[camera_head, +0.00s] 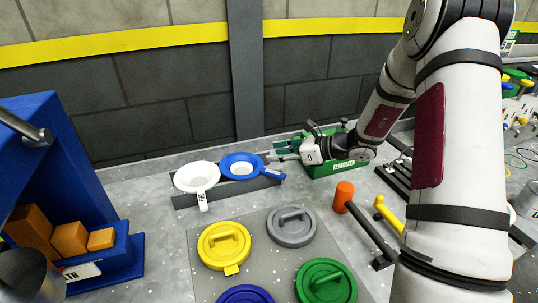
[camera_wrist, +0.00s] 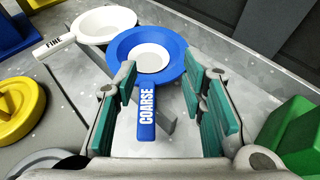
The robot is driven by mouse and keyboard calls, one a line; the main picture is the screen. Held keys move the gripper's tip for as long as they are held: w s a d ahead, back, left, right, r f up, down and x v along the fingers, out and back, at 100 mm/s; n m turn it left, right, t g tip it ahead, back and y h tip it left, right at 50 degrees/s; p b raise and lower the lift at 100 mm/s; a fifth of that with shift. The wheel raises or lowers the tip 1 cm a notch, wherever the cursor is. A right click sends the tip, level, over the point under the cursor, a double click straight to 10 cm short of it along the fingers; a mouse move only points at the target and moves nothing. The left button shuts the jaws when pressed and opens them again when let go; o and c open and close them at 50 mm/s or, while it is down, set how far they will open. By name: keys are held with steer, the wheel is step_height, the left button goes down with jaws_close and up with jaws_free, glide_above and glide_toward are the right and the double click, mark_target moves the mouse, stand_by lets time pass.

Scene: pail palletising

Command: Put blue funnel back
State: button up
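The blue funnel (camera_head: 240,163), its handle marked COARSE, rests at the right end of a low grey holder (camera_head: 222,194). The white funnel (camera_head: 197,176), its handle marked FINE, is beside it on the left. In the wrist view, the blue funnel (camera_wrist: 178,45) is ahead of my gripper (camera_wrist: 160,85), with its handle between the teal finger pads. Gaps show on both sides of the handle, so my gripper is open and not clamped on it. In the head view, my gripper (camera_head: 275,152) is just right of the blue funnel. The funnel's underside is hidden.
A green box (camera_head: 333,169) stands under my wrist. A grey mat with yellow (camera_head: 223,246), grey (camera_head: 291,227) and green (camera_head: 326,281) lids lies in front. An orange-headed mallet (camera_head: 344,197) lies to the right. A blue bin (camera_head: 60,150) stands left; a wall is behind.

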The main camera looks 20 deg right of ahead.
steer(key=v, duration=0.8)
steer(key=s+a+r+n+g+h, duration=0.1)
steer(key=s+a+r+n+g, duration=0.75)
steer(key=s+a+n, duration=0.6)
steer(key=s+d+r+n+t+h, duration=0.1)
steer(key=s+n+h, duration=0.3)
steer(key=s, duration=0.5)
steer(key=s+d+r+n+t+h, duration=0.1)
steer(key=s+r+n+h, duration=0.2)
steer(key=s+n, duration=0.5)
steer(key=shift+s+d+h, duration=0.3)
steer(key=shift+s+h, duration=0.4)
steer(key=shift+s, duration=0.45)
steer(key=shift+n, duration=0.25)
